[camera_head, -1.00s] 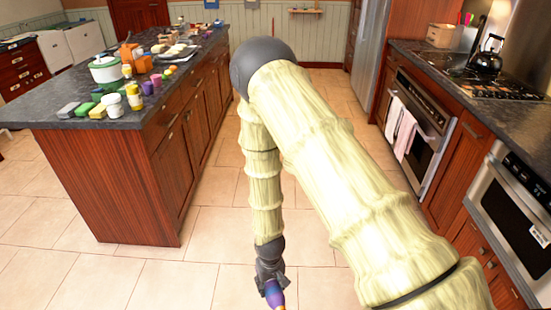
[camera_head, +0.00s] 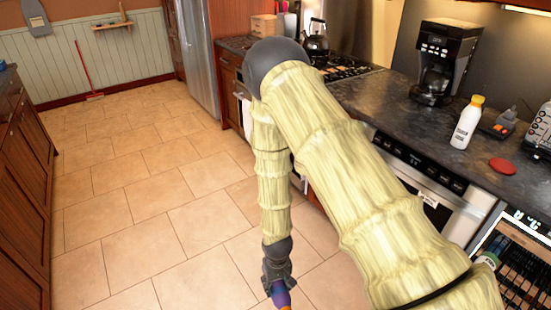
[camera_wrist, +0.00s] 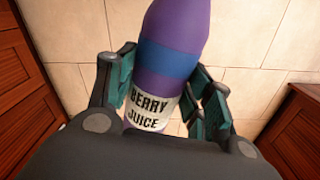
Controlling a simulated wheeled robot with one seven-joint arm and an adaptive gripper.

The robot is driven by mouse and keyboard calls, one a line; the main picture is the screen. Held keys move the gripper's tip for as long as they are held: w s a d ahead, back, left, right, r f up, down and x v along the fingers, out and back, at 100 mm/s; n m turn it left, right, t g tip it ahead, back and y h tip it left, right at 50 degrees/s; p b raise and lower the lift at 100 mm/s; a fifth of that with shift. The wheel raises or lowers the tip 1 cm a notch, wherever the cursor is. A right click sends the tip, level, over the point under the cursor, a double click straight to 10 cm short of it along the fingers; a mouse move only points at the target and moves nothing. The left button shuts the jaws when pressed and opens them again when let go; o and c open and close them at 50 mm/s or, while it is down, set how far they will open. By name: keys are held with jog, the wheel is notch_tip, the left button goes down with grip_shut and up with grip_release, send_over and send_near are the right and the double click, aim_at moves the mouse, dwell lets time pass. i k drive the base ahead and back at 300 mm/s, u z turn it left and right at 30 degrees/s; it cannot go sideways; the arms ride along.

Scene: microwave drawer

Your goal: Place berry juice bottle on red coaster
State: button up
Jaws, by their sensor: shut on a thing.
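My gripper (camera_head: 277,284) hangs low over the tiled floor in the head view. It is shut on the purple berry juice bottle (camera_wrist: 180,55). In the wrist view the bottle lies between both fingers, with its blue band and "BERRY JUICE" label showing. In the head view only a small purple and orange part of the bottle (camera_head: 281,298) shows at the bottom edge. The red coaster (camera_head: 502,166) lies flat on the dark counter at the right, well apart from my gripper. Nothing stands on it.
A white bottle with a yellow cap (camera_head: 467,123) stands left of the coaster. A coffee maker (camera_head: 441,62) is behind it, and a dark gadget (camera_head: 497,124) lies nearby. A wine cooler (camera_head: 515,262) is below the counter's right end. The floor at left is clear.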

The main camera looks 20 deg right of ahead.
aim_at(504, 164)
jog(key=z, duration=0.9)
jog(key=i, duration=0.85)
jog(key=z, duration=0.55)
